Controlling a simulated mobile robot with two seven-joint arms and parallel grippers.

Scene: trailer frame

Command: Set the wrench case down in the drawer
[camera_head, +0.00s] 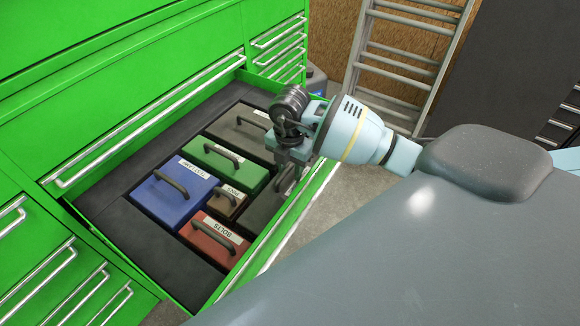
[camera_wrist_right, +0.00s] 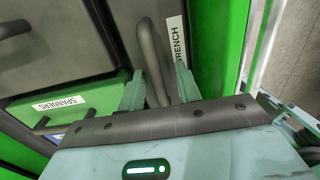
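The wrench case (camera_head: 262,208) is dark grey and lies in the open green drawer (camera_head: 130,245), along its right side, partly hidden by my right gripper (camera_head: 291,165). In the right wrist view its "WRENCH" label (camera_wrist_right: 178,42) and its grey bar handle (camera_wrist_right: 151,48) show. My right gripper is low over this case. Its two fingers (camera_wrist_right: 159,88) stand on either side of the handle, with a visible gap between them and the bar. The case appears level with its neighbours; its underside is hidden. My left gripper is not in view.
Beside it lie a green spanners case (camera_head: 222,166), a blue case (camera_head: 172,203), a small brown case (camera_head: 226,203), a red bolts case (camera_head: 214,238) and another grey case (camera_head: 240,128). The drawer's front wall (camera_head: 285,225) is close by. A ladder (camera_head: 405,50) leans behind.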

